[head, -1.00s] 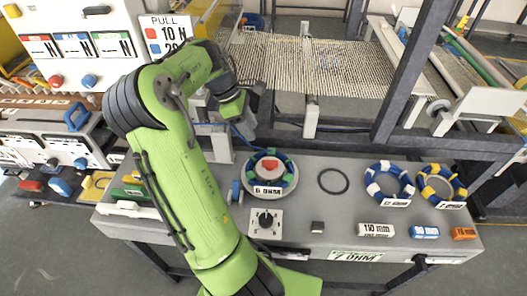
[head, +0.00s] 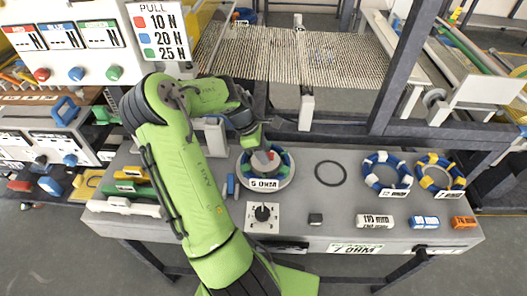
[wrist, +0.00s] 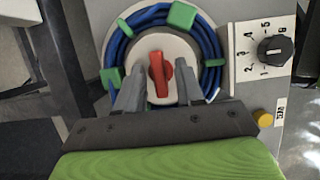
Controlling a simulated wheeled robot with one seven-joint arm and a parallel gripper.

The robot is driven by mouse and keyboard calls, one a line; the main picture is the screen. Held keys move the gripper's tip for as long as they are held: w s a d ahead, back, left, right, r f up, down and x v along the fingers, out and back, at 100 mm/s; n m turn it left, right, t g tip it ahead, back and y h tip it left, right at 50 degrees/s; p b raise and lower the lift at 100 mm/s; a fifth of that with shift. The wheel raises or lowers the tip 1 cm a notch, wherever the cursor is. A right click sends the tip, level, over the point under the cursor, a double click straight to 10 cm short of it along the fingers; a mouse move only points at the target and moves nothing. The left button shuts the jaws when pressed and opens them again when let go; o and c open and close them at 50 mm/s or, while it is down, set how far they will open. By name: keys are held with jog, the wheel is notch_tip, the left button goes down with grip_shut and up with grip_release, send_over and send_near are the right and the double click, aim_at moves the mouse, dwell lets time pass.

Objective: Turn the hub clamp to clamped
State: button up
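The hub clamp is a red handle (wrist: 160,74) on a white round hub (wrist: 178,48), inside a coil ring wound in blue with green blocks (wrist: 183,15). The handle points roughly up and down in the wrist view. My gripper (wrist: 160,82) is open, with one grey finger on each side of the handle and gaps showing between. In the head view my gripper (head: 262,150) is over the hub and partly hides the red handle (head: 271,157). The coil ring (head: 286,167) sits on its round holder, with a label reading OHM in front.
A black dial (head: 262,213) on a white plate stands in front of the hub. To the right are a thin black ring (head: 344,173), a blue-white coil (head: 404,180) and a yellow-blue coil (head: 456,184). Small labelled blocks line the front edge. A blue upright piece (head: 230,184) stands left of the hub.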

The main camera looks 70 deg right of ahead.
grip_shut()
jog(key=shift+m+p, duration=0.3)
jog(key=shift+m, duration=0.1)
jog(key=m+y+p, duration=0.1)
jog(key=m, duration=0.2)
jog(key=shift+d+r+p, duration=0.1)
jog(key=shift+d+p, duration=0.05)
jog(key=shift+p, duration=0.15)
jog(key=m+y+p, duration=0.1)
jog(key=m, duration=0.2)
jog(key=shift+d+m+y, duration=0.1)
jog(key=shift+m+y, duration=0.2)
jog(key=shift+y, duration=0.1)
jog(key=m+y+p, duration=0.1)
jog(key=m, duration=0.2)
jog(key=m+t+y, duration=0.1)
jog(key=m, duration=0.2)
jog(key=shift+s+t+p, duration=0.15)
jog(key=shift+t+p, duration=0.15)
jog(key=shift+p, duration=0.05)
jog(key=m+t, duration=0.1)
jog(key=m, duration=0.3)
jog(key=shift+f+y+p, duration=0.2)
jog(key=shift+y+p, duration=0.1)
jog(key=shift+p, duration=0.05)
jog(key=shift+s+f+m+t, duration=0.1)
jog(key=shift+m+t, duration=0.2)
jog(key=shift+m, duration=0.1)
